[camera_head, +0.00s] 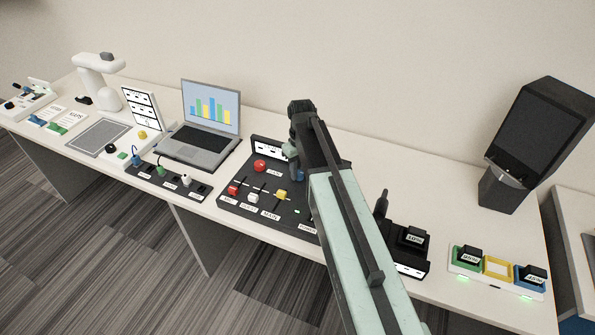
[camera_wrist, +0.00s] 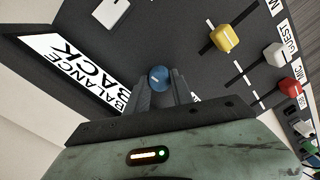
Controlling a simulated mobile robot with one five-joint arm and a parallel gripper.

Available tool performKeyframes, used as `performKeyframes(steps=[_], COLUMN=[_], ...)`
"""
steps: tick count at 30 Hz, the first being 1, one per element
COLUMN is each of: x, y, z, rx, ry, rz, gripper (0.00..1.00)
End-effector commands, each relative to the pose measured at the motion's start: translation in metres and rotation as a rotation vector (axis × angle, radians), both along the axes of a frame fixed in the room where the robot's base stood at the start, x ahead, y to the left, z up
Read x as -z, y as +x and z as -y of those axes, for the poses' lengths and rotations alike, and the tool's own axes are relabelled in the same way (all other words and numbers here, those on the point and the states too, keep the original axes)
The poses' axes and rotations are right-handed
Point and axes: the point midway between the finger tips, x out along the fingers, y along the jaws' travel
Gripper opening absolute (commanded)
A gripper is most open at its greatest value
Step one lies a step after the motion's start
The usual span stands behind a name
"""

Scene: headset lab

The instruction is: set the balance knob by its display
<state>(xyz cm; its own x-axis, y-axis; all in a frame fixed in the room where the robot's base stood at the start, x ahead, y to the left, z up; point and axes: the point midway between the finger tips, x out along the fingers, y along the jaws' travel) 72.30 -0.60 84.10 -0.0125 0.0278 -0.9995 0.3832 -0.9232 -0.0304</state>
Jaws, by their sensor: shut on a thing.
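The blue balance knob (camera_wrist: 158,75) is round with a pale mark on top. In the wrist view it sits between the fingertips of my gripper (camera_wrist: 160,83), which is shut on it. The white display (camera_wrist: 82,72) left of it reads "BALANCE BACK" in black letters.
Yellow (camera_wrist: 226,38), white (camera_wrist: 277,53) and red (camera_wrist: 290,87) slider caps stand on the panel near my gripper. A red button (camera_head: 260,165) is left of it. A laptop (camera_head: 206,120) stands further left, and a dark monitor-like device (camera_head: 540,130) at right.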

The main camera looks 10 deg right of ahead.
Motion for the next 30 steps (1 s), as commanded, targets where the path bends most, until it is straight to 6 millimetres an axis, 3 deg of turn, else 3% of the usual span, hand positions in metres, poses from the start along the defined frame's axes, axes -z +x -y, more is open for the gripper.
performKeyframes(steps=[5,6,8,9,20,30], x=[0.0,0.0,0.0,0.0,-0.004,-0.058], y=[0.001,0.001,0.001,0.001,0.001,0.002], z=[0.001,0.001,0.001,0.001,0.001,0.002], rx=[-0.001,-0.001,-0.002,-0.002,-0.003,-0.003], ry=[-0.001,-0.001,-0.001,-0.001,0.0,-0.001], rz=[0.003,0.003,0.003,0.003,0.001,0.001], gripper=[0.0,0.31,0.47,0.5,0.5,0.5])
